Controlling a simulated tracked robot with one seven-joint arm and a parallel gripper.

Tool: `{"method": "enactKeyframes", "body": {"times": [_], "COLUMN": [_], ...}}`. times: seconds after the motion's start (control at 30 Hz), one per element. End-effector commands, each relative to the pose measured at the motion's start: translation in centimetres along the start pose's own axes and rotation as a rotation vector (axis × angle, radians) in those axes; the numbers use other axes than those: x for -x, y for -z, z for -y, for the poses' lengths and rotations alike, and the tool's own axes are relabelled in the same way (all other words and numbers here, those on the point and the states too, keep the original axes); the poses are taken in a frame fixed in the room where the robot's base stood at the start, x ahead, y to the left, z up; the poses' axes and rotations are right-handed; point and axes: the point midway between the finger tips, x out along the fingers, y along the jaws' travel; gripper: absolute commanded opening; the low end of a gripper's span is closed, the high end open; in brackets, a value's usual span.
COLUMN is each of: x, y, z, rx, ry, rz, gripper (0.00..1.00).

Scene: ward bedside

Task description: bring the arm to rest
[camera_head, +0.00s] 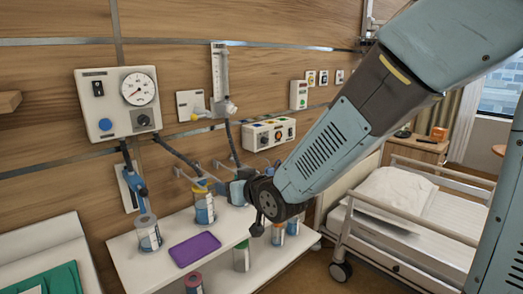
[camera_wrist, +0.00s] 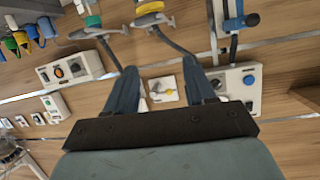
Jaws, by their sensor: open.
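My arm (camera_head: 335,140) reaches in from the upper right in the head view. Its dark wrist end (camera_head: 268,198) is above the right part of the white shelf unit, in front of the wooden wall. In the wrist view my gripper (camera_wrist: 160,72) shows two blue-grey fingers spread apart, with nothing between them. Behind the gap are the wall and a small white wall plate. In the head view the fingers cannot be told clearly from the things behind the wrist.
The white shelf unit (camera_head: 125,250) bears a purple tray (camera_head: 195,249), a labelled bottle (camera_head: 204,207) and other containers close to the wrist. A gauge panel (camera_head: 119,102) and a knob panel (camera_head: 268,133) are on the wall. A railed bed (camera_head: 445,215) stands at right.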

Motion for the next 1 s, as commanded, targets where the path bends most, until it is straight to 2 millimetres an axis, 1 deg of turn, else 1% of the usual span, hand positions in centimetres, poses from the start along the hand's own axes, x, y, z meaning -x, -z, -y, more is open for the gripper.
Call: {"method": "enactKeyframes", "body": {"times": [0.03, 0.1, 0.17, 0.2, 0.27, 0.3, 0.37, 0.4, 0.47, 0.5, 0.57, 0.6, 0.67, 0.73, 0.8, 0.9, 1.0], "x": [1.1, 2.6, 4.1, 5.2, 6.9, 8.2, 10.1, 11.4, 13.6, 15.0, 17.3, 18.8, 21.2, 23.9, 26.5, 29.7, 32.0], "y": [0.6, 0.9, 1.0, 1.1, 1.2, 1.1, 1.1, 1.0, 0.8, 0.7, 0.4, 0.1, -0.2, -0.7, -1.3, -2.0, -2.6], "z": [-1.7, -3.9, -5.7, -6.8, -8.4, -9.3, -10.6, -11.5, -12.6, -13.2, -14.0, -14.4, -14.9, -15.2, -15.3, -15.0, -14.6], "rx": [-0.002, -0.006, -0.014, -0.021, -0.034, -0.044, -0.060, -0.073, -0.094, -0.109, -0.135, -0.154, -0.183, -0.218, -0.254, -0.302, -0.338], "ry": [-0.040, -0.093, -0.136, -0.165, -0.207, -0.233, -0.272, -0.297, -0.333, -0.355, -0.387, -0.408, -0.436, -0.466, -0.491, -0.516, -0.531], "rz": [0.025, 0.074, 0.118, 0.147, 0.190, 0.219, 0.263, 0.291, 0.335, 0.363, 0.407, 0.435, 0.478, 0.526, 0.571, 0.627, 0.668], "gripper": [0.54, 0.54, 0.54, 0.54, 0.54, 0.54, 0.54, 0.54, 0.54, 0.54, 0.54, 0.54, 0.54, 0.54, 0.54, 0.54, 0.54]}}
